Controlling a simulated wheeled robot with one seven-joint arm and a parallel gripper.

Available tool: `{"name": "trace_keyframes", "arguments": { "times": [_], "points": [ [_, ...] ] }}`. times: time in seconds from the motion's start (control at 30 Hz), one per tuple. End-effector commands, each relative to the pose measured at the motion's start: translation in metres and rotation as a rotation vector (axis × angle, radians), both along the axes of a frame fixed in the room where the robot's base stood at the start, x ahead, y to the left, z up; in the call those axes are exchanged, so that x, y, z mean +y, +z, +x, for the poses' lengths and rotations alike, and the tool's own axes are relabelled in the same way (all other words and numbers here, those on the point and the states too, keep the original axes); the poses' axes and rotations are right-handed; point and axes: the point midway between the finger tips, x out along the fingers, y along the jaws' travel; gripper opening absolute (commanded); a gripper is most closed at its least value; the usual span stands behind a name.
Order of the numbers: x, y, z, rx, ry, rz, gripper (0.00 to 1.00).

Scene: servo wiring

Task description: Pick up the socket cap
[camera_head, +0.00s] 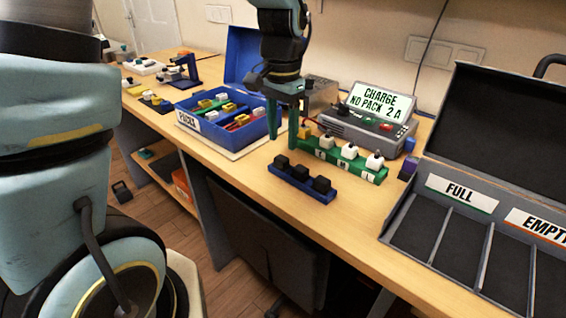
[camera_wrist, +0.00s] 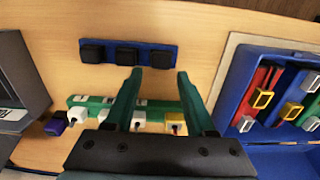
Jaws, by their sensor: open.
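Three black block-like caps (camera_head: 300,172) sit in a row on a small blue strip (camera_head: 330,198) on the bench. They look like the socket caps. In the wrist view the row of caps (camera_wrist: 126,55) lies on the blue strip (camera_wrist: 108,45) just beyond the fingertips. My gripper (camera_head: 282,144) has two green fingers pointing down, spread apart and empty, above the bench close behind the strip. In the wrist view my gripper (camera_wrist: 160,75) has nothing between its fingertips, which appear near the strip; contact cannot be told.
A green strip (camera_head: 312,152) with white and yellow plugs stands close behind the fingers, before a grey charger (camera_head: 360,130). A blue open box (camera_head: 218,140) of parts is left. A grey case (camera_head: 400,225) with FULL and EMPTY labels is right. The front bench is clear.

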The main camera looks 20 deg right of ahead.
Motion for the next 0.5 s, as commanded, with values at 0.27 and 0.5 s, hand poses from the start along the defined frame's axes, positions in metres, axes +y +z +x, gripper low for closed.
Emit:
{"name": "trace_keyframes", "arguments": {
  "times": [0.27, 0.5],
  "points": [
    [0.002, -0.029, -0.002, 0.003, 0.0, 0.003, 0.55],
    [0.002, -0.053, -0.001, 0.001, 0.001, 0.0, 0.55]
  ]
}}
